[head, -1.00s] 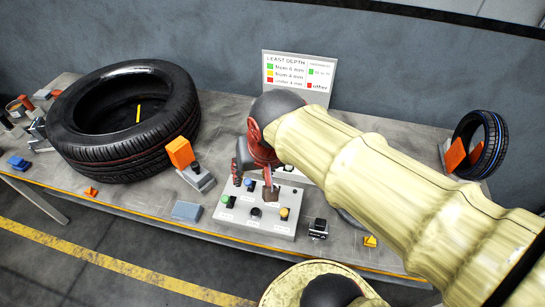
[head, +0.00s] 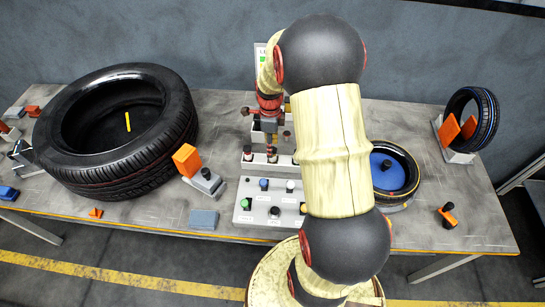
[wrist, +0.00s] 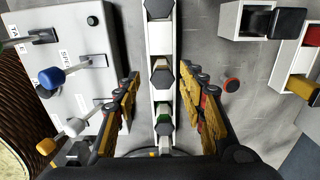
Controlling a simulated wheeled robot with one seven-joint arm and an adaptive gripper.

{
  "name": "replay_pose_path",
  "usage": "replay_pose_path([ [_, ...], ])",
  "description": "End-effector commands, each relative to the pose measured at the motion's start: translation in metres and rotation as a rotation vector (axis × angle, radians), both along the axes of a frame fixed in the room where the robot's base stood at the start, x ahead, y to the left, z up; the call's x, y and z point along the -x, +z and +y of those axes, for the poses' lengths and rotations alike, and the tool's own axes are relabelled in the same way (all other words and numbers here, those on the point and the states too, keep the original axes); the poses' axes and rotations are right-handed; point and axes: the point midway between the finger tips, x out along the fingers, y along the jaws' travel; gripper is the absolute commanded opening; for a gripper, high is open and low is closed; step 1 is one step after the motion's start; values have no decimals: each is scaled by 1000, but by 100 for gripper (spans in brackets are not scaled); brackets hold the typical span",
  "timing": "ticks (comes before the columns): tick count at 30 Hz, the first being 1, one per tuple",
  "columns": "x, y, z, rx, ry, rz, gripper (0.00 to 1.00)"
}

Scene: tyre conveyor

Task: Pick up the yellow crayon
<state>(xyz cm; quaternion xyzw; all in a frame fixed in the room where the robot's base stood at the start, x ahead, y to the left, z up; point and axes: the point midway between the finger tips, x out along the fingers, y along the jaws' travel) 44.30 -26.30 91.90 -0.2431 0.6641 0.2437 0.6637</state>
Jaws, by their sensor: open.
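A thin yellow stick (head: 128,121), which looks like the yellow crayon, shows inside the large black tyre (head: 120,170) at the left in the head view. In the wrist view a blunt yellow piece (wrist: 304,88) lies in a white holder at the far right; I cannot tell whether it is a crayon. My gripper (wrist: 160,82) is open and empty, its fingers on either side of a white rail (wrist: 160,40) holding several dark hexagonal pieces. In the head view my gripper (head: 268,125) is right of the large tyre, apart from the yellow stick, partly hidden by my arm.
A control panel (head: 243,212) with knobs stands at the table's front. An orange-topped grey block (head: 205,180) sits beside the large tyre. A small tyre (head: 395,150) with a blue centre lies right of my arm; another tyre (head: 490,120) stands far right.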

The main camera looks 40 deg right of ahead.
Motion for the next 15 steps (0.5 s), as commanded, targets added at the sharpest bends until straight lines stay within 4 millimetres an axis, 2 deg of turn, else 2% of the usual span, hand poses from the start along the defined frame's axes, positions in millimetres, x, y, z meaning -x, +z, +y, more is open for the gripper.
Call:
replay_pose_path([
  [5,1,-14,-1,0,1,0,41],
  [15,3,-57,-7,-1,4,1,41],
])
